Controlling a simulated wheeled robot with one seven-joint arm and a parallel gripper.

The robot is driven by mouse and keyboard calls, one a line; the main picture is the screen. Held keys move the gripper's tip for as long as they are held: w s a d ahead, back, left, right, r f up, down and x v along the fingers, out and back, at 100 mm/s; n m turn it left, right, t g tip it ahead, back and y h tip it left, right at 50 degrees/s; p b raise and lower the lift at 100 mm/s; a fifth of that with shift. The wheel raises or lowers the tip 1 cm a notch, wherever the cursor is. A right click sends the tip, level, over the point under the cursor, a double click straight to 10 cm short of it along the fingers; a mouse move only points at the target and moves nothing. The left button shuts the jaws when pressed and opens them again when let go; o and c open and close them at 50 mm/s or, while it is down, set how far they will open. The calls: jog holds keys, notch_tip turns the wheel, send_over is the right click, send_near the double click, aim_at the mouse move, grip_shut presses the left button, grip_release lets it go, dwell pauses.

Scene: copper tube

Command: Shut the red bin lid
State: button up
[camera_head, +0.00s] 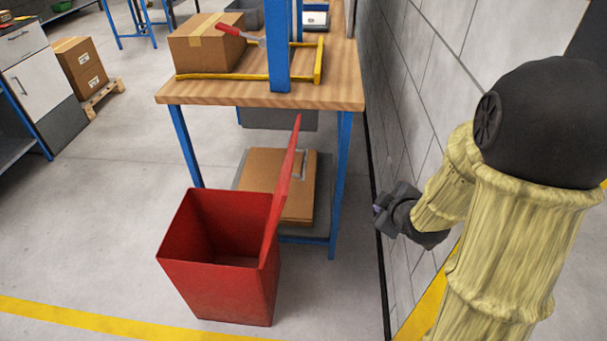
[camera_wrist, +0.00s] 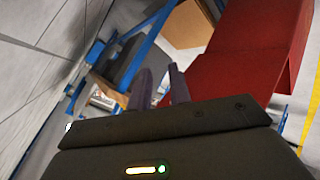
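The red bin (camera_head: 222,290) stands on the floor in front of the workbench, and its empty inside shows from above. Its red lid (camera_head: 283,190) stands open, nearly upright along the bin's right side and tilted slightly right at the top. My gripper (camera_head: 379,209) is to the right of the lid, near the wall, clearly apart from it. In the wrist view my gripper (camera_wrist: 160,82) shows two fingers with a gap between them and nothing held. Red surfaces of the lid and bin (camera_wrist: 255,50) fill the upper right there; which part is which is hard to tell.
The grey block wall (camera_head: 408,110) is close beside my gripper. The workbench (camera_head: 265,95) carries a cardboard box (camera_head: 205,44) and a yellow frame (camera_head: 318,62). A flat carton (camera_head: 298,190) lies on its lower shelf behind the lid. Floor between bin and wall is clear.

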aim_at(304, 164)
jog(key=a+f+n+t+y+b, duration=0.1)
jog(key=a+n+t+y+b, duration=0.2)
jog(key=a+n+y+b, duration=0.3)
jog(key=a+n+y, duration=0.1)
jog(key=n+y, duration=0.3)
jog(key=n, duration=0.4)
jog(key=shift+a+f+t+y, duration=0.15)
jog(key=shift+f+t+y, duration=0.05)
jog(key=shift+t+y, duration=0.2)
jog(key=shift+w, duration=0.1)
jog(key=x, duration=1.7)
jog(key=shift+w+a, duration=0.1)
jog(key=shift+a, duration=0.1)
grip_shut()
